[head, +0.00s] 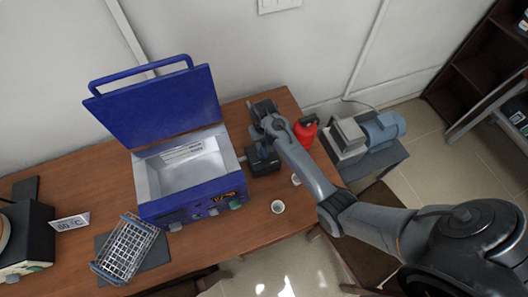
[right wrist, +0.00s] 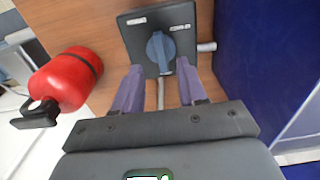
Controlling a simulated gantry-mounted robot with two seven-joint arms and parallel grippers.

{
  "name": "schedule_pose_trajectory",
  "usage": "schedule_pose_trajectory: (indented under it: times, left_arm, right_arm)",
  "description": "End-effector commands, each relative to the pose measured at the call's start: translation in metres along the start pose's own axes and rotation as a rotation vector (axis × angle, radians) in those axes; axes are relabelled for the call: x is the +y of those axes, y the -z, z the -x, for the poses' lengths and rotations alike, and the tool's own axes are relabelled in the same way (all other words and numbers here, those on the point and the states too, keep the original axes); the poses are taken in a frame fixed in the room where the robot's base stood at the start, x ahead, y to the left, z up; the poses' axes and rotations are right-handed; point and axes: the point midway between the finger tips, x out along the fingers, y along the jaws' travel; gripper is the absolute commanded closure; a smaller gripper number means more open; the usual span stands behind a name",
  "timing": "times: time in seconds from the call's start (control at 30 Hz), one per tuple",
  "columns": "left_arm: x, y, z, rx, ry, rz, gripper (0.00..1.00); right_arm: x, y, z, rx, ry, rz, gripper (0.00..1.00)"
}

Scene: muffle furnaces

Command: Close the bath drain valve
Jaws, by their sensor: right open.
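The blue bath (head: 190,190) stands on the wooden table with its lid (head: 158,108) raised. A dark valve box (head: 262,160) sits just right of the bath. In the right wrist view the box (right wrist: 187,50) shows two small white labels that I cannot read for sure. Its blue knob (right wrist: 160,50) sits between them, its grip running up and down in that picture. My right gripper (right wrist: 159,82) is open, its purple-grey fingers near the knob's lower end, one on each side. I cannot tell if they touch it. My left gripper is out of view.
A red canister (head: 307,132) stands right of the valve box; it also shows in the wrist view (right wrist: 68,78). A wire basket (head: 125,247) lies on a dark mat at front left. A small white cup (head: 278,207) stands near the table's front edge. A motor pump (head: 365,135) stands at right.

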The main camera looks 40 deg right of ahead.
Motion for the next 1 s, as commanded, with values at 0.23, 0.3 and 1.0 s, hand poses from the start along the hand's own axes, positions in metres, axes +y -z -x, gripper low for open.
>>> schedule_pose_trajectory:
  times: [0.23,0.3,1.0]
  left_arm:
    - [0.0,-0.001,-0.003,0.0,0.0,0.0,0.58]
    - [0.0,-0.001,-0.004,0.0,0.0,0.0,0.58]
    - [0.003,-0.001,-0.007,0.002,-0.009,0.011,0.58]
  right_arm:
    - [0.0,-0.001,-0.042,-0.003,0.0,0.0,0.58]
    - [0.0,-0.001,-0.052,-0.003,0.0,0.0,0.58]
    - [0.0,-0.001,-0.076,0.0,-0.001,0.0,0.71]
